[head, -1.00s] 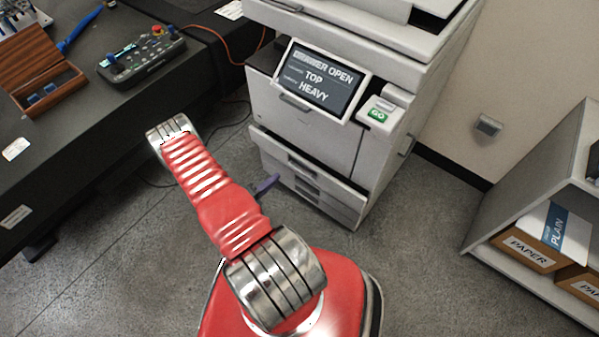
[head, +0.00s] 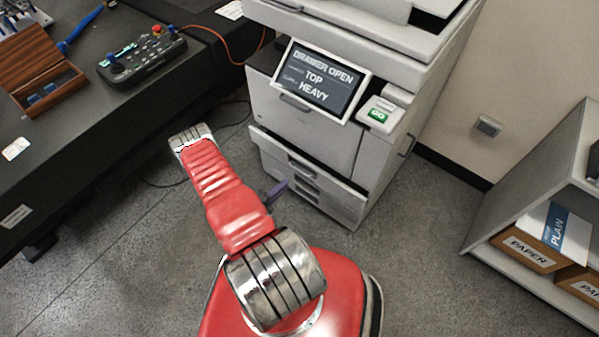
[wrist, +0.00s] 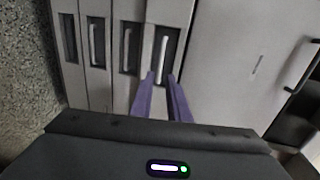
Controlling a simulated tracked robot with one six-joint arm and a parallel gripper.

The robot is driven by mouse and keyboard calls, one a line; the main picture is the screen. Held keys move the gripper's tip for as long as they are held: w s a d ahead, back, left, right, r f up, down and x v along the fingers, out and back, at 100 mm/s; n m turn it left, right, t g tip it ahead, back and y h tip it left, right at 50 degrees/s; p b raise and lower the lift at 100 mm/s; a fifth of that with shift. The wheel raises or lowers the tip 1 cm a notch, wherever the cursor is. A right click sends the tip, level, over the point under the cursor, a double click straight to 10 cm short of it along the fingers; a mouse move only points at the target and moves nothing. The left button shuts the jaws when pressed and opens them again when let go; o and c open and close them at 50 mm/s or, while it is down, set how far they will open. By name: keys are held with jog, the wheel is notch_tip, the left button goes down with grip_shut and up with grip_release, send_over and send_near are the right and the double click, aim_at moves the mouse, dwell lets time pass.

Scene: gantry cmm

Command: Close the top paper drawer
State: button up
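The top paper drawer (head: 275,148) of the white printer stands out from the cabinet front, with a dark gap above it; lower drawers show beneath it. In the wrist view, turned sideways, the top drawer (wrist: 148,88) is the rightmost drawer panel, with a pale handle (wrist: 162,60) in a dark recess. My gripper (wrist: 161,78) has two purple fingers slightly apart, with nothing held between them. Its tips overlap the lower end of that handle in the picture; contact cannot be told. In the head view, a purple finger (head: 277,192) shows in front of the drawers, the rest hidden by my arm.
The printer's screen (head: 322,80) reads "DRAWER OPEN", "TOP", "HEAVY"; a green GO button (head: 377,115) is beside it. A dark bench (head: 95,130) with a control box (head: 142,60) stands left. A shelf (head: 520,185) with paper boxes (head: 525,247) stands right.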

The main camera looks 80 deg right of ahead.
aim_at(300, 171)
jog(key=shift+x, duration=5.95)
jog(key=shift+c, duration=0.2)
grip_shut()
jog(key=shift+a+f, duration=0.1)
